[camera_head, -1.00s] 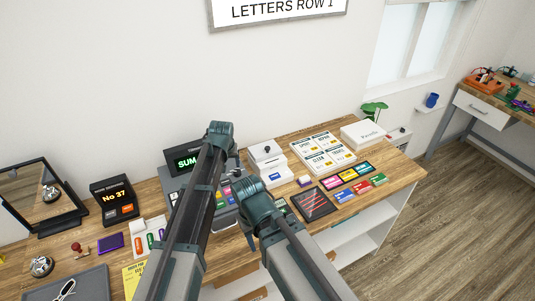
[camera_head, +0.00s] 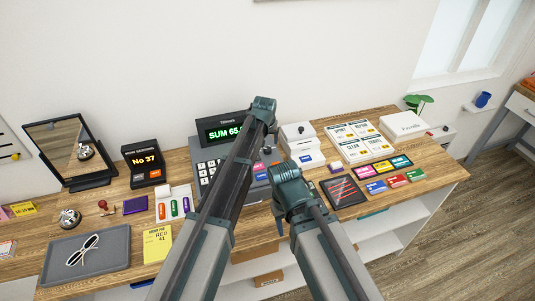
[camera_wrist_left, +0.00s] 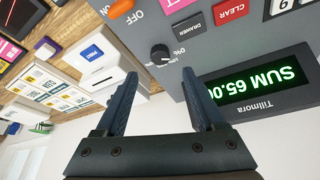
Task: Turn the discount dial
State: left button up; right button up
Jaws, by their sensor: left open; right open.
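The discount dial is a black round knob (camera_wrist_left: 160,53) with a white mark and a "0%" label on the grey cash register (camera_wrist_left: 235,50). In the left wrist view my left gripper (camera_wrist_left: 160,76) is open and empty, its two dark fingers apart. The dial shows just beyond the fingertips, in line with the gap; I cannot tell any contact. In the head view the register (camera_head: 205,157) reads "SUM 65.0", and my left arm hides the dial and the left fingers. My right gripper (camera_head: 279,222) is low at the counter's front edge, partly hidden by its arm, with nothing seen in it.
A grey tray (camera_head: 88,254) and mirror (camera_head: 68,150) are left.

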aim_at(267, 149)
pick_arm(q)
jog(key=b+x, duration=0.6)
jog(key=x, duration=0.1)
jog(key=shift+w+f, duration=0.1)
jog(key=shift+f, duration=0.25)
grip_shut()
